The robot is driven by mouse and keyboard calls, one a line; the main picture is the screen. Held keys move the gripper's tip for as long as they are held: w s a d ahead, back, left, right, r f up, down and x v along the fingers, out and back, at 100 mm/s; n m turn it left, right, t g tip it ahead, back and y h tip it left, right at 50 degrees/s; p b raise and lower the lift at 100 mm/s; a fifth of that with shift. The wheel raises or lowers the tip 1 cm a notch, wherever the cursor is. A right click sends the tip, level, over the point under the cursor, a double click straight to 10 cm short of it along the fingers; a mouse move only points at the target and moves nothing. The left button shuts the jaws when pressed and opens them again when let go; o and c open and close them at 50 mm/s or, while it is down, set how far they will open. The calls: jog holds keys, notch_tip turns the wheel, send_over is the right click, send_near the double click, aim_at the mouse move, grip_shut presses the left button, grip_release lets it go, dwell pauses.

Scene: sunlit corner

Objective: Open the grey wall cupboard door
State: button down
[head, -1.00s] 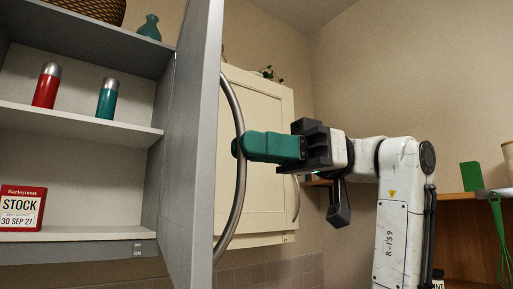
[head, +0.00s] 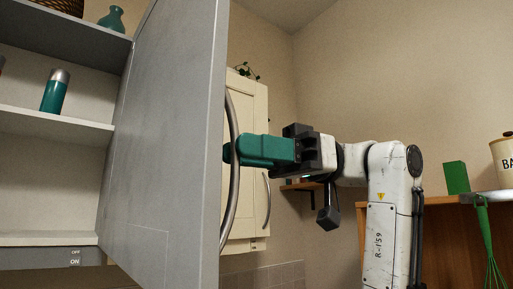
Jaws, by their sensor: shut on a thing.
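The grey wall cupboard door (head: 172,130) stands open, swung out toward me, with its inner face showing. Its curved metal handle (head: 234,190) is on the outer side, near the door's free edge. My gripper (head: 232,152), with green fingers, is shut on the handle at about its mid-height. The fingertips are partly hidden behind the handle and the door edge. The cupboard's inside shows at the left, with a shelf (head: 50,123) bearing a teal flask (head: 55,91) with a silver cap.
A cream cupboard (head: 258,215) with its own handle hangs behind my gripper, with a plant on top. At the right, a wooden unit (head: 435,201) bears a green block (head: 456,177) and a cream canister (head: 503,160). A green whisk (head: 490,240) hangs there.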

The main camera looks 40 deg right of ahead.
jog(key=shift+w+d+t, duration=0.1)
jog(key=shift+w+t, duration=0.2)
jog(key=shift+w, duration=0.3)
jog(key=c, duration=1.2)
grip_release()
jog(key=shift+o, duration=0.5)
jog(key=shift+w, duration=0.25)
jog(key=shift+s+f, duration=0.1)
jog(key=s+d+b, duration=0.1)
jog(key=s+d, duration=0.1)
jog(key=d, duration=0.8)
jog(key=shift+d+b, duration=0.3)
jog(key=shift+b, duration=0.05)
